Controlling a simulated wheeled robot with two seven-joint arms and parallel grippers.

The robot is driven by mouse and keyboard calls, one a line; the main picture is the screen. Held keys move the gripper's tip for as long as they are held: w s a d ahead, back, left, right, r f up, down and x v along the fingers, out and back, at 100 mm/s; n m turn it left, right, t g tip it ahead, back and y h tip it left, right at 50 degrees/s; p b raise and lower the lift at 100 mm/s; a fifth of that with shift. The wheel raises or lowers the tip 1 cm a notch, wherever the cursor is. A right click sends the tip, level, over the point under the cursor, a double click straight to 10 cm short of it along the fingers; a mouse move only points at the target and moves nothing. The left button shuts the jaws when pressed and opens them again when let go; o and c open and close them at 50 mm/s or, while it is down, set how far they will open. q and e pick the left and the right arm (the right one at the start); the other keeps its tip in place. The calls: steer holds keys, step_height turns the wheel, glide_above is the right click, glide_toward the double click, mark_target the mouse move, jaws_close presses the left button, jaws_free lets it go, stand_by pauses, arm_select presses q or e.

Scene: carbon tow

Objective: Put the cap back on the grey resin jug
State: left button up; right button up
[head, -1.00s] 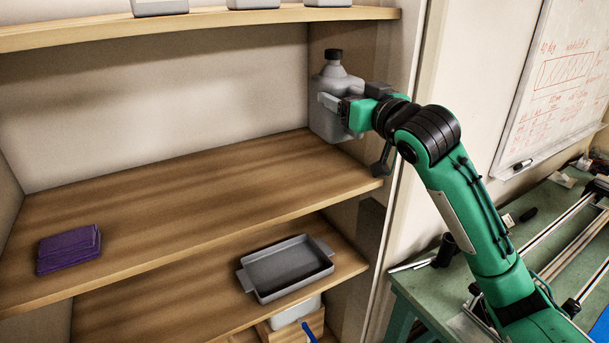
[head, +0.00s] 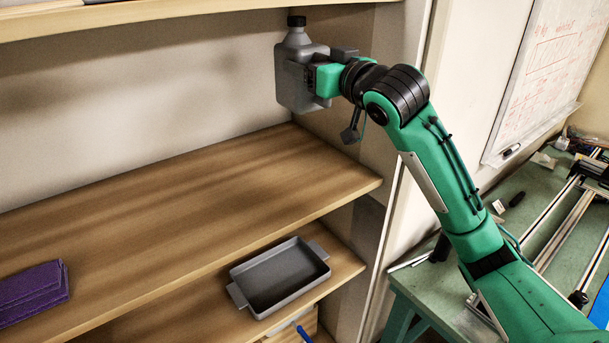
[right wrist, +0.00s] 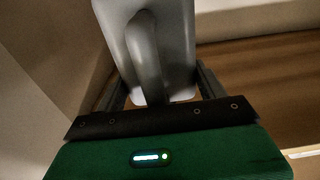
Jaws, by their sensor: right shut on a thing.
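The grey resin jug (head: 292,80) is upright at the back right of the middle shelf, its base seemingly clear of the shelf board. A black cap (head: 296,21) sits on top of its neck; whether it is screwed tight cannot be told. My right gripper (head: 316,78) is shut on the jug from its right side. In the right wrist view the jug (right wrist: 178,45) and its handle (right wrist: 145,55) fill the space between the fingers; the cap is out of that view. My left gripper is not in view.
The middle shelf (head: 200,185) is mostly bare, with a folded purple cloth (head: 32,292) at its left. A grey tray (head: 280,278) lies on the lower shelf. The upper shelf (head: 180,20) and the right side wall are close to the jug. A green bench (head: 540,220) stands at right.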

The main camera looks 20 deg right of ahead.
step_height(320, 180, down, 6)
steer(key=shift+r+p, duration=0.15)
steer(key=shift+p, duration=0.35)
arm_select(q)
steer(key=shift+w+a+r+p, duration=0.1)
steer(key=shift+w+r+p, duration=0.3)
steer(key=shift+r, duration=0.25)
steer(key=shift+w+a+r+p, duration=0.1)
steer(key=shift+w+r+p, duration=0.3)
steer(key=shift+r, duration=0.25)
arm_select(e)
step_height(320, 180, down, 10)
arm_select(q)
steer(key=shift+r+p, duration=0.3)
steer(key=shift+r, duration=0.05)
arm_select(e)
steer(key=shift+f, duration=1.85)
steer(key=shift+f, duration=0.1)
steer(key=o, duration=1.4)
steer(key=shift+f, duration=0.15)
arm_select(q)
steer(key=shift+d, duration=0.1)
arm_select(e)
steer(key=o, duration=0.5)
